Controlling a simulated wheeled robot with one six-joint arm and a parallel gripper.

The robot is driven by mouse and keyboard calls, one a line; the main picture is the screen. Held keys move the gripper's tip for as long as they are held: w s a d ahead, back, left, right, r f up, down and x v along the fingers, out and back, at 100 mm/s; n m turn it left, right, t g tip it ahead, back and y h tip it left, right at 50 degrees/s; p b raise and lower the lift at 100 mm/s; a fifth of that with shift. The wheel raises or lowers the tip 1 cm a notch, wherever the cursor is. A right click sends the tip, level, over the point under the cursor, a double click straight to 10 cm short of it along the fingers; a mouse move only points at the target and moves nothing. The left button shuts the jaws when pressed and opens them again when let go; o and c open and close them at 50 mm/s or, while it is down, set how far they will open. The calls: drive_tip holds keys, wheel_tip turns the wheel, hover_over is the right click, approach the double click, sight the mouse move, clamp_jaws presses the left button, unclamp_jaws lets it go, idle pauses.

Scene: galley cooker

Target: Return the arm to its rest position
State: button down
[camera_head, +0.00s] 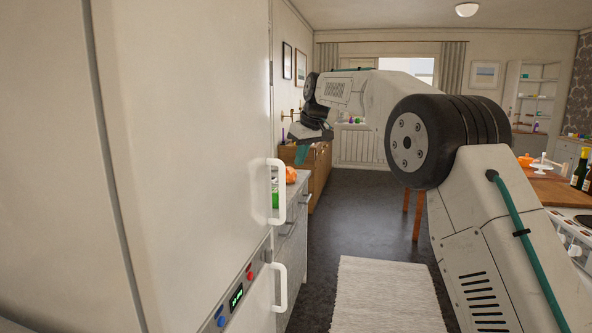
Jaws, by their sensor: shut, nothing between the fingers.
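My arm reaches up from the lower right, bends at a dark joint and extends left across the room. My gripper (302,153) is small at the arm's left end, pointing down, with teal at its tip. It is shut and empty. It hangs in front of the wooden sideboard in the picture, above and beyond the grey counter. I cannot tell its exact distance from either.
A tall white fridge (190,130) with two white handles fills the left side. A grey counter (297,180) stands beyond it, with an orange item on top. A wooden sideboard (320,165) is farther back. A pale rug (385,295) lies on open floor.

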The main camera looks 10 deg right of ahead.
drive_tip(key=s+d+f+m+g, duration=0.2)
drive_tip(key=s+f, duration=0.4)
drive_tip(key=s+d+f+m+h, duration=0.1)
drive_tip(key=s+d, duration=0.3)
drive_tip(key=s, duration=1.3)
drive_tip(key=s+d+f+m, duration=0.2)
drive_tip(key=s+d+f, duration=0.1)
drive_tip(key=s, duration=1.4)
drive_tip(key=s+d+f+m+h, duration=0.1)
drive_tip(key=s+d, duration=0.4)
drive_tip(key=s, duration=1.2)
drive_tip(key=shift+s+d+f+m+h, duration=0.3)
drive_tip(key=shift+s+f+m, duration=0.1)
drive_tip(key=shift+f+m, duration=0.25)
